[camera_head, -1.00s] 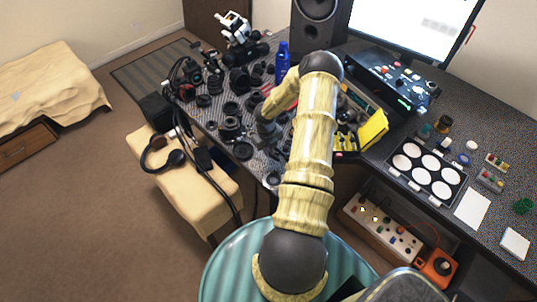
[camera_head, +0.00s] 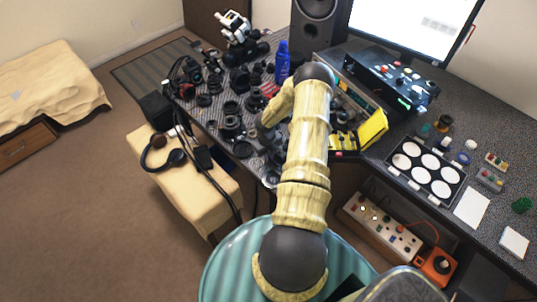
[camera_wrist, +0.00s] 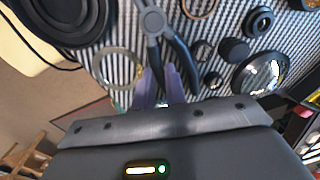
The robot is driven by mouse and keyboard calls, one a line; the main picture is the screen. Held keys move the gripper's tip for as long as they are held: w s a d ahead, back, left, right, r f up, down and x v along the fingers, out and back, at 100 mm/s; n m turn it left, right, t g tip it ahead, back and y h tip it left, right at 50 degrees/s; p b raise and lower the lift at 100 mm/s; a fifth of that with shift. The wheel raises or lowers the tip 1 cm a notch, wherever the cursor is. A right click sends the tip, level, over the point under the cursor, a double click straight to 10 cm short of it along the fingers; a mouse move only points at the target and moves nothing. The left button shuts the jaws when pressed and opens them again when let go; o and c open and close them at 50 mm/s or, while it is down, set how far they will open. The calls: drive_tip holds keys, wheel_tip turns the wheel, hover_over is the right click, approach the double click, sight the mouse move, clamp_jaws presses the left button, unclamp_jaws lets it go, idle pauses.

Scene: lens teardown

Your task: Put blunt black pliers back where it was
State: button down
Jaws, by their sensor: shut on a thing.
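The black pliers (camera_wrist: 151,22) show in the wrist view, with a grey metal head toward the top edge and dark handles spread toward my gripper (camera_wrist: 163,76). My gripper's purple fingers are shut on the handle end. The pliers are over the striped mat (camera_wrist: 118,60); I cannot tell whether they touch it. In the head view my gripper (camera_head: 264,134) is low over the cluttered left part of the desk, partly hidden by my own arm, and the pliers cannot be made out there.
Lens rings and round black parts crowd the mat, including a ring (camera_wrist: 117,67) left of the pliers and a lens (camera_wrist: 260,73) to the right. A blue bottle (camera_head: 282,62) and an open yellow-and-black case (camera_head: 372,128) stand near my arm.

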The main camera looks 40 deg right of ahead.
drive_tip(key=shift+f, duration=0.15)
drive_tip(key=c, duration=1.4)
unclamp_jaws()
drive_tip(key=shift+c, duration=0.2)
drive_tip(key=shift+r+p, duration=0.3)
drive_tip(key=shift+r, duration=0.3)
wheel_tip(320, 180, up, 12)
drive_tip(key=b, duration=0.1)
drive_tip(key=shift+a, duration=0.35)
drive_tip(key=shift+w, duration=0.1)
